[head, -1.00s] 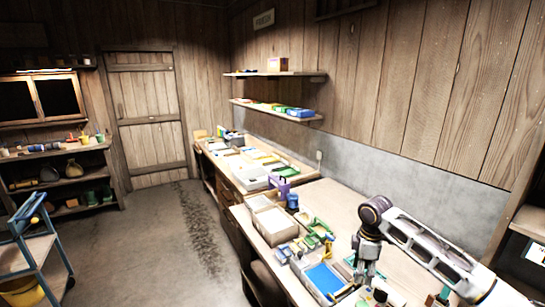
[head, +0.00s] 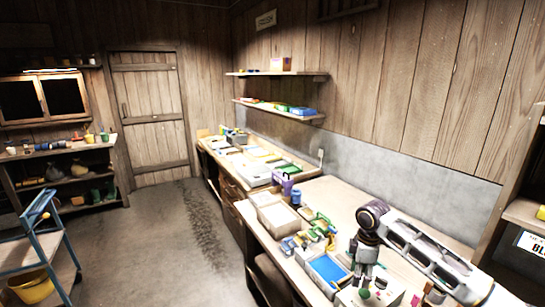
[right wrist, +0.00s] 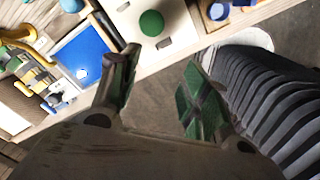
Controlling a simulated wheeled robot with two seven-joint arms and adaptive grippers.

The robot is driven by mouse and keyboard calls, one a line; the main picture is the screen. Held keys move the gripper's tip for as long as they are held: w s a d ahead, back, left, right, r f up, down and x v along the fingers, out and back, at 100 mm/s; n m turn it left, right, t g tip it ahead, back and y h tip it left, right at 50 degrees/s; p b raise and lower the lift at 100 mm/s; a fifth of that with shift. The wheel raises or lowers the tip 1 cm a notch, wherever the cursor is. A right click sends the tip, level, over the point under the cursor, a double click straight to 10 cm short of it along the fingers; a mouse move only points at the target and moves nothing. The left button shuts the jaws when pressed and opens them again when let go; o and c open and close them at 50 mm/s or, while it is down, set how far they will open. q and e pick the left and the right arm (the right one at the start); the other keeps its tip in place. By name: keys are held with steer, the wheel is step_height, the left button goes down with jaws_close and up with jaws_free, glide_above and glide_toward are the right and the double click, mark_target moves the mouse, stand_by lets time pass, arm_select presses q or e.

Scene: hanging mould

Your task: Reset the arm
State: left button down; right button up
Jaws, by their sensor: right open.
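My right arm comes in from the right in the head view, over the near end of the workbench (head: 330,200). My right gripper (head: 362,283) points down above the bench near a blue-bottomed tray (head: 326,270). In the right wrist view my right gripper (right wrist: 158,85) has its two fingers spread wide with nothing between them. Beyond the fingertips lies a pale board with a round green piece (right wrist: 151,23). The blue tray (right wrist: 83,55) is left of the fingers there. My left gripper is not in view.
A beige bin (head: 279,219) and a purple item (head: 285,183) stand further along the bench. Shelves (head: 280,108) hang on the wall. A blue cart (head: 35,250) with a yellow bucket (head: 32,287) stands at left. The floor between is clear.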

steer(key=s+a+f+m+t+y, duration=0.1)
steer(key=s+a+f+m, duration=0.2)
steer(key=s+a+f, duration=0.35)
steer(key=s+a+f+m+t+y, duration=0.15)
steer(key=s+a+f, duration=0.25)
steer(key=s+a, duration=0.5)
steer(key=s+d+m+t+h, duration=0.1)
steer(key=s+d+m+h, duration=0.1)
steer(key=s+d+m, duration=0.9)
steer(key=s+f+n+g, duration=0.1)
steer(key=s+f, duration=0.1)
steer(key=f, duration=1.5)
steer(key=s+f+n, duration=0.2)
steer(key=f, duration=1.4)
steer(key=s+d+f+g, duration=0.1)
steer(key=s+d+f, duration=0.2)
steer(key=s+f, duration=1.7)
steer(key=shift+s+b, duration=0.35)
steer(key=shift+s, duration=0.7)
